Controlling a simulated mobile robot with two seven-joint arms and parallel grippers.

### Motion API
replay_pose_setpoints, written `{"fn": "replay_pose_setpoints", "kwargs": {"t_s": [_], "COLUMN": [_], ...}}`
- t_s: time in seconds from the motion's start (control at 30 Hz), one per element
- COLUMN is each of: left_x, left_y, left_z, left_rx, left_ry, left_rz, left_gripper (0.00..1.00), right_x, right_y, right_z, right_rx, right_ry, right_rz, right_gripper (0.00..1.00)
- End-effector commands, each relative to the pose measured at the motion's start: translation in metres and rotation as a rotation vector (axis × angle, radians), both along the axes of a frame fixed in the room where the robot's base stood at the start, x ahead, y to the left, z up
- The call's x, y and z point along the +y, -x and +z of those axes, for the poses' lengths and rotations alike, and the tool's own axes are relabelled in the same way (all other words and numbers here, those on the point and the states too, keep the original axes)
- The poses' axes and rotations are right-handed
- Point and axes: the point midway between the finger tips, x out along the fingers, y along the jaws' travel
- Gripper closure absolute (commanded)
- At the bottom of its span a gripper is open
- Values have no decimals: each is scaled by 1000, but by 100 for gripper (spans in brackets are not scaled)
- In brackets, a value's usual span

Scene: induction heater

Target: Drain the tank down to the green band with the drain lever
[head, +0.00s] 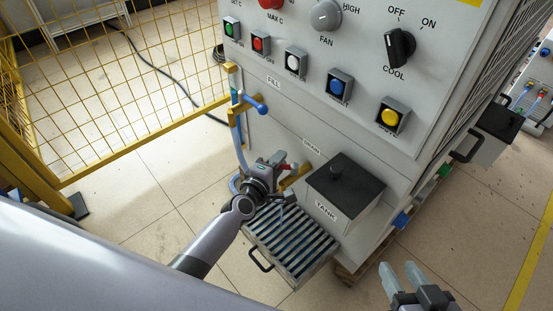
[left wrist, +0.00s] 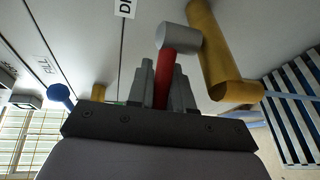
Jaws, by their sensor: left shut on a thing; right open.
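My left gripper (head: 280,162) is shut on the red drain lever (head: 293,167) at the front of the cabinet. In the left wrist view, the red lever (left wrist: 165,72) runs between the two fingers (left wrist: 162,80) to a grey round hub. The brass drain pipe (left wrist: 212,50) is beside it. A pale blue streak, perhaps water, shows at its mouth. The tank (head: 328,212), a grey box with a black lid, is right of the lever. I cannot make out the water level or a green band. My right gripper (head: 404,280) is open and empty at lower right.
A slatted drain tray (head: 306,270) lies below the pipe. A blue-handled fill valve (head: 256,105) with a blue hose is left of the lever. Buttons and knobs cover the panel above. A yellow mesh fence (head: 110,95) stands at left.

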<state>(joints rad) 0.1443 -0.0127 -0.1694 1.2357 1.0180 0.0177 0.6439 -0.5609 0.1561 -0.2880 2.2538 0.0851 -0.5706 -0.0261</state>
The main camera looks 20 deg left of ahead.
Motion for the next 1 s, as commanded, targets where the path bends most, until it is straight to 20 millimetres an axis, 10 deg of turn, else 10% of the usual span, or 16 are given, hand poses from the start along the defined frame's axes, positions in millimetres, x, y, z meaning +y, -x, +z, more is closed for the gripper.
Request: {"fn": "replay_pose_setpoints", "kwargs": {"t_s": [0.57,0.6,0.63,1.0], "left_x": [1,1,1,0], "left_y": [0,0,0,3], "left_z": [-1,-1,-1,1], "left_rx": [1,1,1,1], "left_ry": [-2,-2,-2,0], "left_rz": [21,21,21,18], "left_gripper": [100,67,59,59], "right_x": [-2,-2,-2,0], "right_y": [4,4,4,3], "right_z": [-2,-2,-2,1], "right_rx": [8,8,8,6], "right_ry": [15,14,14,11], "right_rz": [-2,-2,-2,-3], "right_gripper": [57,57,57,57]}}
